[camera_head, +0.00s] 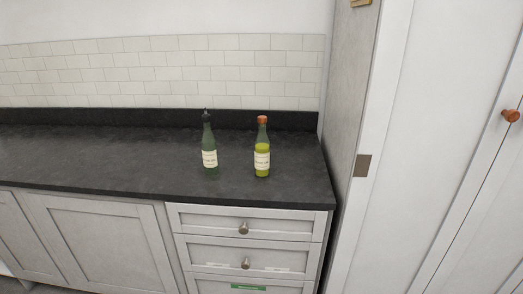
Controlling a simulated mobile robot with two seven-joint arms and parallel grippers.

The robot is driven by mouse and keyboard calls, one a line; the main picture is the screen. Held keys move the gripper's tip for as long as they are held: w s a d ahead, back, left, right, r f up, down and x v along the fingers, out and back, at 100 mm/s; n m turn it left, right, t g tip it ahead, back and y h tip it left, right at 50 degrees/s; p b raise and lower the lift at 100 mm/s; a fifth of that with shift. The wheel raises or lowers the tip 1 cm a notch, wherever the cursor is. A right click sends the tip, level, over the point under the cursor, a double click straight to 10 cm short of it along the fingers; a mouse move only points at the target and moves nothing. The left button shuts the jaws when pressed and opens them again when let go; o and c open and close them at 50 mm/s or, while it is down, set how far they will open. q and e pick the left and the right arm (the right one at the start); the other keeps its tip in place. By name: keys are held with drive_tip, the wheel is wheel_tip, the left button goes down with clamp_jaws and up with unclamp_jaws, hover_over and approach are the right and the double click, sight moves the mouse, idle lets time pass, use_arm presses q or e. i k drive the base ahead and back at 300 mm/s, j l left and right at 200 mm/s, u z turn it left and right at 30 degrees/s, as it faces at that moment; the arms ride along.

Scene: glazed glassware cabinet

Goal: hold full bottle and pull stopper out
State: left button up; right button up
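A bottle filled with yellow-green liquid (262,162) stands upright on the dark countertop near its right end. A reddish-brown stopper (262,120) sits in its neck. A second, dark green bottle (209,150) with a pale label and a dark pointed top stands upright to its left, with a gap between them. No liquid level shows clearly in the dark bottle. Neither of my grippers is in view.
The dark countertop (100,160) is clear to the left of the bottles. A tiled wall stands behind. A tall grey panel (346,110) and white doors (450,150) rise at the right. Drawers (245,222) with knobs are below the counter.

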sight(263, 142)
drive_tip(key=i+j+z, duration=0.45)
drive_tip(key=j+z, duration=0.3)
